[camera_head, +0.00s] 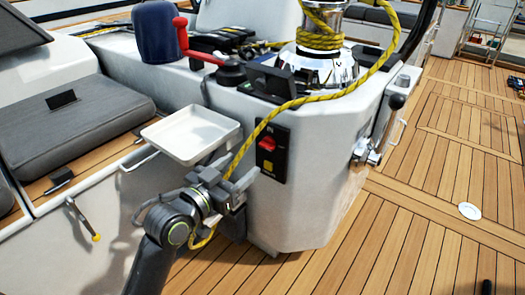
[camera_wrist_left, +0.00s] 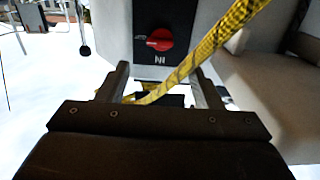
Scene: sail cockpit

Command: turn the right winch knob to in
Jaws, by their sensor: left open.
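The winch knob (camera_head: 267,144) is red and sits on a black panel (camera_head: 269,171) on the white cockpit wall. The label IN is above it in the head view, and a yellow patch is lower on the panel. In the left wrist view the red knob (camera_wrist_left: 159,40) shows upside down, beyond the fingertips, with IN below it. My left gripper (camera_head: 239,168) is open, lower left of the knob and apart from it. In the wrist view its fingers (camera_wrist_left: 159,70) stand either side of a yellow rope (camera_wrist_left: 205,47). The knob's exact pointing is unclear. My right gripper is not in view.
The yellow rope (camera_head: 245,145) hangs from the chrome winch (camera_head: 320,68) past the panel's left edge, near my left gripper. A white tray (camera_head: 192,133) is just left of the panel. A lever (camera_head: 383,130) is on the right. Wooden deck (camera_head: 430,200) is mostly open.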

